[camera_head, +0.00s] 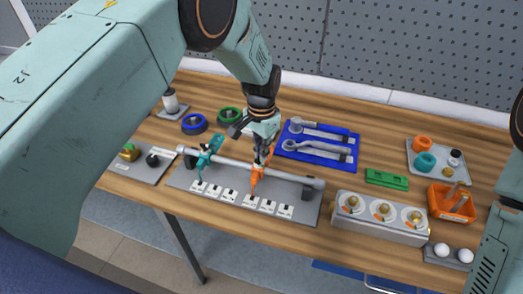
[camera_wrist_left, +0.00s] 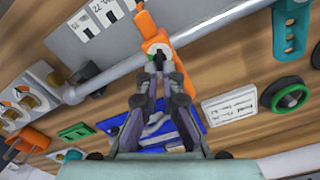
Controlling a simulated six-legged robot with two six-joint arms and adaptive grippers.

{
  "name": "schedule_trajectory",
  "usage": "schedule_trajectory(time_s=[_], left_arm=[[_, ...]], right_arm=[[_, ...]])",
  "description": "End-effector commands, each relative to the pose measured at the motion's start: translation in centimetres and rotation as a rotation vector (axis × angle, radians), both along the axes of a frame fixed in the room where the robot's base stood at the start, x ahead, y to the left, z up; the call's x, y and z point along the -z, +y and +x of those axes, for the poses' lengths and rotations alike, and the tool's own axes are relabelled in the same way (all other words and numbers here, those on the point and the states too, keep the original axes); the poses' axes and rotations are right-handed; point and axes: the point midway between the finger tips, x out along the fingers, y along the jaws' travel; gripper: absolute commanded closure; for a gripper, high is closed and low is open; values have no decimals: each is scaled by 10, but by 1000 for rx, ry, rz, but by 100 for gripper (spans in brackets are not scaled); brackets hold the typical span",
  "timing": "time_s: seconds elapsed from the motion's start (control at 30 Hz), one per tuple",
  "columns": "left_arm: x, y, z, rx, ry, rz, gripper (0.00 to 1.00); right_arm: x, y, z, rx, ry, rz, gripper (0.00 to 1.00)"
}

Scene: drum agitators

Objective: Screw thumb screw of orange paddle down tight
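The orange paddle (camera_head: 256,179) is on a grey horizontal shaft (camera_head: 290,177) in the head view. In the left wrist view the orange paddle (camera_wrist_left: 148,30) shows at top centre, its collar around the shaft. My left gripper (camera_head: 261,160) points down at that collar. In the left wrist view its fingertips (camera_wrist_left: 158,62) are close together on the small thumb screw (camera_wrist_left: 157,50) at the collar. The fingers hide most of the screw, so how deep it sits cannot be seen. My right gripper is out of view.
A teal paddle (camera_head: 205,153) is on the same shaft to the left. A blue tray with wrenches (camera_head: 341,159) lies behind. A grey box with knobs (camera_head: 345,222) stands to the right, with an orange bin (camera_head: 437,206) beyond it. Green (camera_head: 229,115) and blue (camera_head: 194,124) rings lie behind left.

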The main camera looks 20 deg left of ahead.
Motion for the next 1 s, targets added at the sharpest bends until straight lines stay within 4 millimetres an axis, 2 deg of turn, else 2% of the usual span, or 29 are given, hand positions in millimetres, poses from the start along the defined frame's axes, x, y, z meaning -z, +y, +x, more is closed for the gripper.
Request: schedule_trajectory(time_s=[0.03,0.07,0.3,0.67,0.77,1.0], left_arm=[[-6,0,5,0,-16,-1,100],[-6,0,5,0,-16,-1,92],[-3,0,3,-1,-8,0,72],[-5,0,2,-1,-4,0,72],[-17,0,2,0,-7,1,72],[-66,0,3,-1,-9,0,72]], right_arm=[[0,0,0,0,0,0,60],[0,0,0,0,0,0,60],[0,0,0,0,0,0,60],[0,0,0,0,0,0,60],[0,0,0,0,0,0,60],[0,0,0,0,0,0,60]])
